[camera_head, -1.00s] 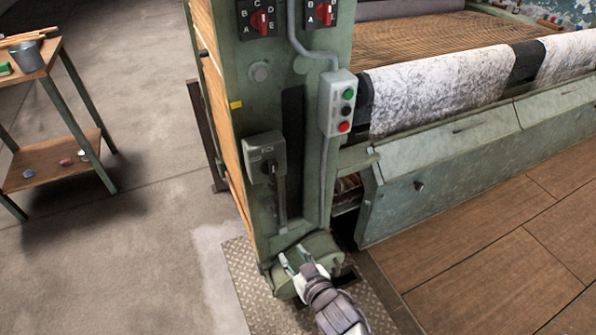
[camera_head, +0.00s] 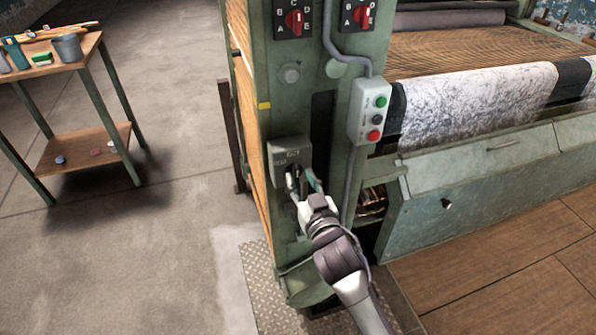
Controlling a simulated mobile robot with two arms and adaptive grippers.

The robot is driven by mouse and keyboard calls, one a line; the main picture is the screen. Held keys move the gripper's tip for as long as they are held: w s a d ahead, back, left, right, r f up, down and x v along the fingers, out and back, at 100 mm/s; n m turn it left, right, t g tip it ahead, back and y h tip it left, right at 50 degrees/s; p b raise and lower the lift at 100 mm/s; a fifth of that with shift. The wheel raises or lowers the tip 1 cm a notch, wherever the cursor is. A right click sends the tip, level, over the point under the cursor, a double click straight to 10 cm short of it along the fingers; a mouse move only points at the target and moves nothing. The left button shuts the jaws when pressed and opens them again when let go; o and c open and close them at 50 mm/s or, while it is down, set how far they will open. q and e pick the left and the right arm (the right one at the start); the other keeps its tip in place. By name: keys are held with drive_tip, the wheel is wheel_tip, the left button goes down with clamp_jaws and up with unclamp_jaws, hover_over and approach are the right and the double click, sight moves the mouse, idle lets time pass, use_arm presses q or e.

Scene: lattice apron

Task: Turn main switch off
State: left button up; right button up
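The main switch is a grey box (camera_head: 289,150) on the front of the green machine post, with a dark rotary knob on its face. My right gripper (camera_head: 303,180) is at the lower part of this box, its two fingers apart with a dark gap between them. The fingers and hand cover most of the knob, so its setting is hidden and I cannot tell whether the fingers touch it. My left gripper is not in view.
Two red selector dials (camera_head: 294,22) sit above. A small workbench (camera_head: 85,60) stands at left, with open concrete floor between.

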sight(297, 172)
drive_tip(key=shift+x, duration=1.5)
clamp_jaws()
